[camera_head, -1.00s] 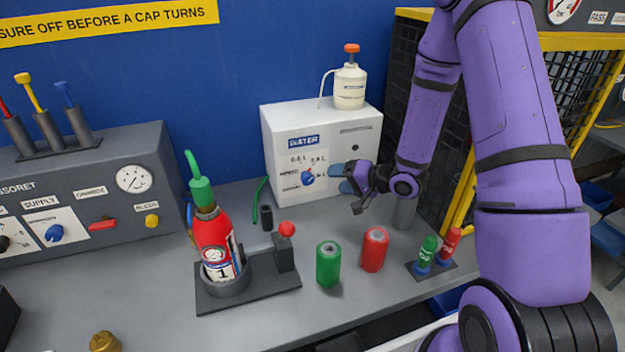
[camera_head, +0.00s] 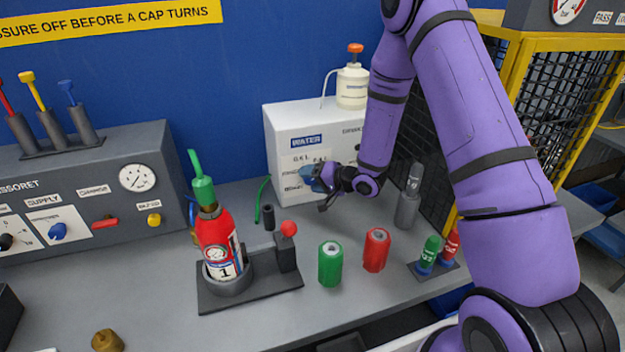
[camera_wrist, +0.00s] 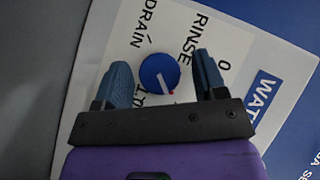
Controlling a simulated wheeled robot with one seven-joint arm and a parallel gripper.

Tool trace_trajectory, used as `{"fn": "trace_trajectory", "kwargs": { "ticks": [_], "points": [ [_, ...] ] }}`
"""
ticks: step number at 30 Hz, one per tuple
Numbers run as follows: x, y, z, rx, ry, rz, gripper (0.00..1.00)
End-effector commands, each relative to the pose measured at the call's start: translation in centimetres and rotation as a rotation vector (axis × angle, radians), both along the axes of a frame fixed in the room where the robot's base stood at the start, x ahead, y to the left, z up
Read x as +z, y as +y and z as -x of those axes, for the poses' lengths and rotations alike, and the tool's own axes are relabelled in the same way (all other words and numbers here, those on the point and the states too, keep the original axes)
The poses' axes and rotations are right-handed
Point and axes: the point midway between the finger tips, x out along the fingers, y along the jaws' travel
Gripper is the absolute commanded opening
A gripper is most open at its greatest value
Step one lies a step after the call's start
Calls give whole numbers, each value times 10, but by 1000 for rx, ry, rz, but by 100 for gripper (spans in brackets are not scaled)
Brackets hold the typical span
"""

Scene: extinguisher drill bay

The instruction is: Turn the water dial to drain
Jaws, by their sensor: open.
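The blue water dial (camera_wrist: 159,73) shows in the wrist view on the white panel of the water box (camera_head: 283,157). Its white pointer points to the picture's lower right, away from the DRAIN (camera_wrist: 145,33) and RINSE (camera_wrist: 189,38) labels above it. My gripper (camera_wrist: 162,68) is open, with one blue finger pad on each side of the dial. Small gaps show between pads and dial in this view; the depth between them is hard to judge. In the head view my gripper (camera_head: 318,178) is at the box's front face and mostly hides the dial.
A red extinguisher (camera_head: 216,240) stands in a dark holder left of my gripper. A green cylinder (camera_head: 330,264) and a red cylinder (camera_head: 376,250) stand in front of the box. A grey cylinder (camera_head: 407,208) stands to the right. A white bottle (camera_head: 352,87) is on the box.

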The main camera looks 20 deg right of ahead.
Motion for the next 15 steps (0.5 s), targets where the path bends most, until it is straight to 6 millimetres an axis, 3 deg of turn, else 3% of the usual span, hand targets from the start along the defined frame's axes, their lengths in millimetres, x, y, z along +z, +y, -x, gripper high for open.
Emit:
{"fn": "trace_trajectory", "kwargs": {
  "ticks": [2,8,15],
  "points": [
    [0,0,0,0,0,0,62],
    [0,0,0,0,0,0,16],
    [0,0,0,0,0,11,15]
  ]
}}
